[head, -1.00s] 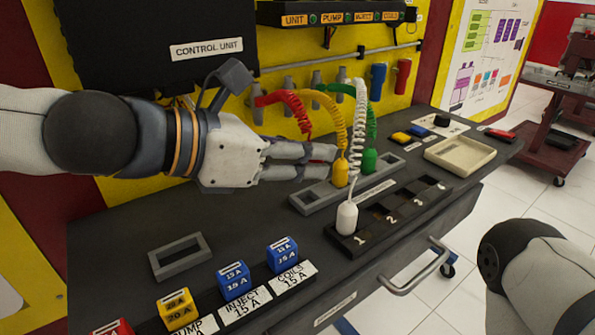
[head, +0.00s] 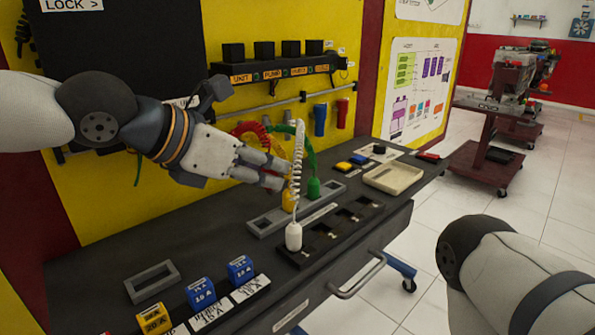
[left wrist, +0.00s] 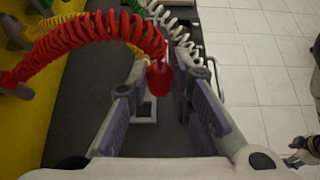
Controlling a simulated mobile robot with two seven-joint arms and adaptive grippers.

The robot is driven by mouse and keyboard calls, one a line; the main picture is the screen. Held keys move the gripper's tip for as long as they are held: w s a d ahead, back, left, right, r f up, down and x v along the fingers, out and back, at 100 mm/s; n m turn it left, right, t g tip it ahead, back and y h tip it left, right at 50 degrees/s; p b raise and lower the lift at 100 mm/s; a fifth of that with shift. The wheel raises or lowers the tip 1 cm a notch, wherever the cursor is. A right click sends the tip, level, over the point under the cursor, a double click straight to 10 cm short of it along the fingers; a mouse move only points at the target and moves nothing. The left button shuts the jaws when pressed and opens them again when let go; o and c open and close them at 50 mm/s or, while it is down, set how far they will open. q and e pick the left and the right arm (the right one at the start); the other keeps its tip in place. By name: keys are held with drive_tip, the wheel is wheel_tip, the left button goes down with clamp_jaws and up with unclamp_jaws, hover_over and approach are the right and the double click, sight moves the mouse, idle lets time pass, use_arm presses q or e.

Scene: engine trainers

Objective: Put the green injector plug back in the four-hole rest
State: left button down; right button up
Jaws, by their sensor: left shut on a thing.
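The green plug (head: 313,187), on a green coiled cord, stands upright at the right part of the long grey rest (head: 264,226). The yellow plug (head: 289,201) stands left of it, partly hidden behind my fingers and the white cord. The white plug (head: 293,237) stands at the left end of the black numbered socket block (head: 335,232). My left gripper (head: 277,172) is over the rest by the yellow plug. In the left wrist view it is shut on the red plug (left wrist: 160,79), which hangs on a red coiled cord.
Blue fuse blocks (head: 240,270) and an empty grey frame (head: 152,282) lie at the front left. A cream tray (head: 393,179) stands at the right of the bench. Blue (head: 320,119) and red (head: 342,112) handles hang on the yellow wall. My right arm is at the lower right.

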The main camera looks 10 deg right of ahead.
use_arm(q)
drive_tip(key=f, duration=0.2)
drive_tip(key=w+a+f, duration=0.1)
drive_tip(key=f, duration=0.1)
drive_tip(key=w+f+b, duration=0.1)
drive_tip(key=f, duration=0.1)
drive_tip(key=shift+w+a, duration=0.1)
drive_tip(key=shift+a, duration=0.25)
drive_tip(key=shift+f, duration=0.25)
use_arm(e)
drive_tip(key=shift+s+f, duration=0.35)
drive_tip(key=shift+s, duration=0.3)
use_arm(q)
drive_tip(key=shift+r+p, duration=0.1)
drive_tip(key=shift+p, duration=0.2)
use_arm(e)
drive_tip(key=shift+w+r, duration=0.15)
use_arm(q)
drive_tip(key=shift+f, duration=0.9)
drive_tip(key=c, duration=1.7)
unclamp_jaws()
